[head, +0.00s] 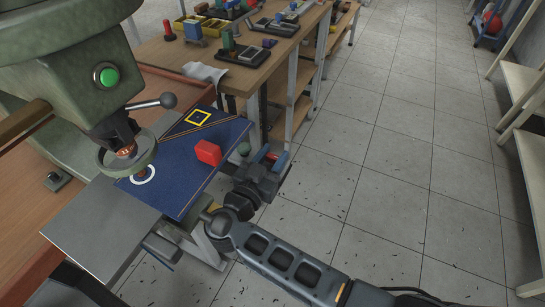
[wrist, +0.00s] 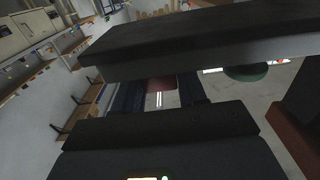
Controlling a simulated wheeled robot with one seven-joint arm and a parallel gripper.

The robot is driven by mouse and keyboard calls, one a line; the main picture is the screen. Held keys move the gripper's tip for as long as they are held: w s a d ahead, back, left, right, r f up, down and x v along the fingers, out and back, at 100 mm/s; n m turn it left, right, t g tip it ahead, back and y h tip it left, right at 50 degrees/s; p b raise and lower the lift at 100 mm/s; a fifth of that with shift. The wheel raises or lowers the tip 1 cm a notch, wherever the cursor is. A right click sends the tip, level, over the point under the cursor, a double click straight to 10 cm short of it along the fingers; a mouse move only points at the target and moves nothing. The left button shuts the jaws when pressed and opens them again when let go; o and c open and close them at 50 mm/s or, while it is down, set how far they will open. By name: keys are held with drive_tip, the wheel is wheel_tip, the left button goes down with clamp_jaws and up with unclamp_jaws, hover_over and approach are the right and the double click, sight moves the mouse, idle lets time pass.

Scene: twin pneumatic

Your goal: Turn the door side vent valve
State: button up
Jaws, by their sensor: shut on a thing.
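My gripper (head: 269,160) is beside the right edge of the blue plate, low over the floor side of the bench. Its two blue fingers are closed on a small red piece (head: 271,156), which I take to be the vent valve's handle. In the wrist view the dark red piece (wrist: 162,83) sits between the fingertips (wrist: 161,92). The valve body is hidden behind my gripper and the plate edge, so the handle's angle cannot be told.
The blue plate (head: 180,185) carries a separate red block (head: 208,152) and a yellow square outline. A green press with a lever knob (head: 168,100) overhangs it. A cluttered wooden bench (head: 220,60) stands behind.

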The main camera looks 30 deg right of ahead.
drive_tip(key=o, duration=1)
drive_tip(key=shift+c, duration=0.2)
drive_tip(key=v, duration=0.7)
drive_tip(key=shift+s+a, duration=0.25)
drive_tip(key=shift+a, duration=0.1)
